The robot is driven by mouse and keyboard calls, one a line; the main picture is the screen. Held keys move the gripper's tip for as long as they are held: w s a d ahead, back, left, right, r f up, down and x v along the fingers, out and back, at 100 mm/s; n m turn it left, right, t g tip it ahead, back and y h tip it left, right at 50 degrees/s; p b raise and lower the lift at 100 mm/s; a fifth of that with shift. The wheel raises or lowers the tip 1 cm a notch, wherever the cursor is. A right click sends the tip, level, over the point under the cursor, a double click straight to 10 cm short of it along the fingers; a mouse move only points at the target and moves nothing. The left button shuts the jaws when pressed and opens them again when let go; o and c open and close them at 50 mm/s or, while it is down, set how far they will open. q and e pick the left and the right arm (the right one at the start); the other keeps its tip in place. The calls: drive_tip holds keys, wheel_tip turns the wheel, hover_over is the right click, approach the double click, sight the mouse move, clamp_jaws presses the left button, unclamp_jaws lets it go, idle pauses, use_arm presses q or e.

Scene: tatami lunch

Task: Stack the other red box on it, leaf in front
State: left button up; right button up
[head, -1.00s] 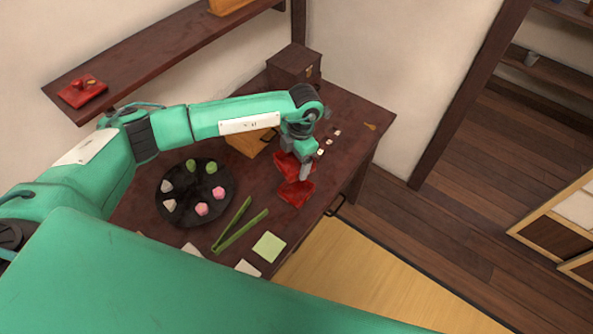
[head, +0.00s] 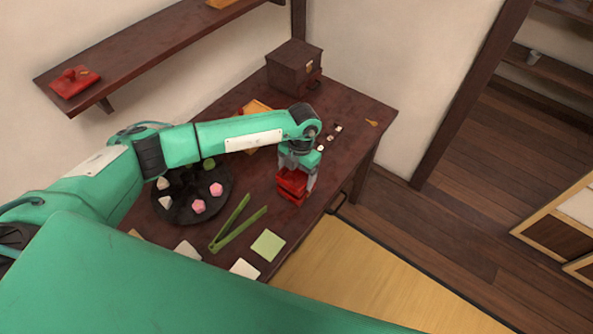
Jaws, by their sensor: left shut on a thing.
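My left gripper (head: 298,178) points down near the right edge of the dark table (head: 345,115), shut on a red box (head: 291,177). The held red box is right above the other red box (head: 289,196), which stands on the table. The two look lined up, one over the other; I cannot tell if they touch. The gripper and wrist hide part of the upper box. A leaf marking is not readable on either box. My right gripper is not in view.
A black round tray (head: 180,212) with several sweets, green tongs (head: 237,225), a green square (head: 268,245) and pale squares lie left and front. A brown chest (head: 292,68) stands at the back. A shelf (head: 140,55) holds a red item (head: 75,81).

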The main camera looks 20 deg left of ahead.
use_arm(q)
drive_tip(key=shift+f+b, duration=0.7)
drive_tip(key=shift+f, duration=0.25)
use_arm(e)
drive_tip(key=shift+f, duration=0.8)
use_arm(q)
drive_tip(key=o, duration=0.9)
drive_tip(key=shift+r, duration=0.1)
drive_tip(key=r+b, duration=0.1)
drive_tip(key=r, duration=0.3)
drive_tip(key=w+r, duration=0.1)
drive_tip(key=r, duration=0.4)
drive_tip(key=w+r+b, duration=0.1)
drive_tip(key=r, duration=0.3)
drive_tip(key=shift+d+r+b, duration=0.3)
drive_tip(key=shift+d+b, duration=0.05)
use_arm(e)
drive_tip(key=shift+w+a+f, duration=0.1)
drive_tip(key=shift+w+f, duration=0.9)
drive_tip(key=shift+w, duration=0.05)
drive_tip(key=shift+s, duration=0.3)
